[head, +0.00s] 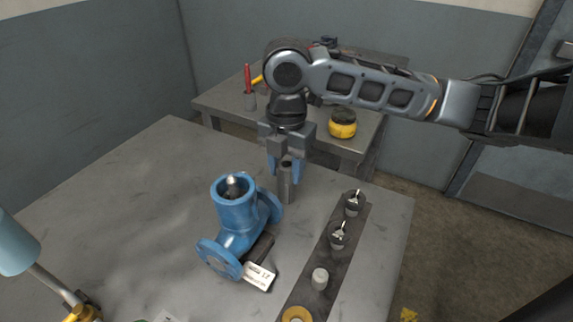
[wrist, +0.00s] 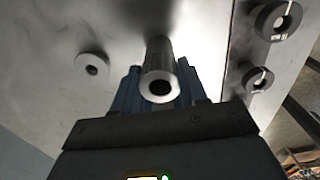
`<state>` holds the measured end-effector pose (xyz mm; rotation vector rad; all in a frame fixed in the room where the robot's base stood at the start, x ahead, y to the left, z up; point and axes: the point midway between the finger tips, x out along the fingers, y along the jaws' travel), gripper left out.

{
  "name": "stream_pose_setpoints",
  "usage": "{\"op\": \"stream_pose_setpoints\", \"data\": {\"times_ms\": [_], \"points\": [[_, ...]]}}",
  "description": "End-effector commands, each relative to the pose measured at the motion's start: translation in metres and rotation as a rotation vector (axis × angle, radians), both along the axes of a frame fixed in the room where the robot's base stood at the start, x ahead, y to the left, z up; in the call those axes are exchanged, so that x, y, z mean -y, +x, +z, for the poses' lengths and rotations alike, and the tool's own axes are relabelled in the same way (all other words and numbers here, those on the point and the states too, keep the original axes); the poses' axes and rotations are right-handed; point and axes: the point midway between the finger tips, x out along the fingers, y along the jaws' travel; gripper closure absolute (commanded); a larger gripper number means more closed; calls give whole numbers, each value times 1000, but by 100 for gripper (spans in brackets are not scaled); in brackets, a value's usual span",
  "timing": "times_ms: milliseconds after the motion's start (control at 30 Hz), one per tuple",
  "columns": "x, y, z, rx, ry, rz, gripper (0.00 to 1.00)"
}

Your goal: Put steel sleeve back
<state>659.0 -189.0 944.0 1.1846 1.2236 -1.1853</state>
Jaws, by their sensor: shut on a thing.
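My gripper (head: 285,170) points down over the grey table and is shut on a steel sleeve (head: 286,187), a plain upright metal tube. The wrist view shows the sleeve (wrist: 160,83) with its open bore between the two blue fingers. I cannot tell whether its lower end touches the table. A blue valve body (head: 237,217) stands left of the gripper, with a metal piece in its top opening. A dark rail (head: 321,262) lies to the right, carrying two dark rings with pale tags (head: 352,203), a light cylinder (head: 320,279) and a yellow ring (head: 297,314).
A white label (head: 259,276) sits by the valve. A lamp (head: 15,245) is at the left. A back bench (head: 235,106) holds a yellow-black container (head: 342,124) and a red-handled tool (head: 248,80). The wrist view shows a grey ring (wrist: 92,65) left of the sleeve. The table's left is mostly clear.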

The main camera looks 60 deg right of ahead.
Motion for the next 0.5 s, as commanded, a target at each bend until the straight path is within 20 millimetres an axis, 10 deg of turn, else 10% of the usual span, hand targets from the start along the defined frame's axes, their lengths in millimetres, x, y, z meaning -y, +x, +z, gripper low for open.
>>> {"op": "stream_pose_setpoints", "data": {"times_ms": [300, 333, 500], "points": [[0, 0, -4, 0, 0, 1, 100], [0, 0, -2, 0, 0, 1, 55], [0, 0, -2, 0, 0, 1, 39]]}}
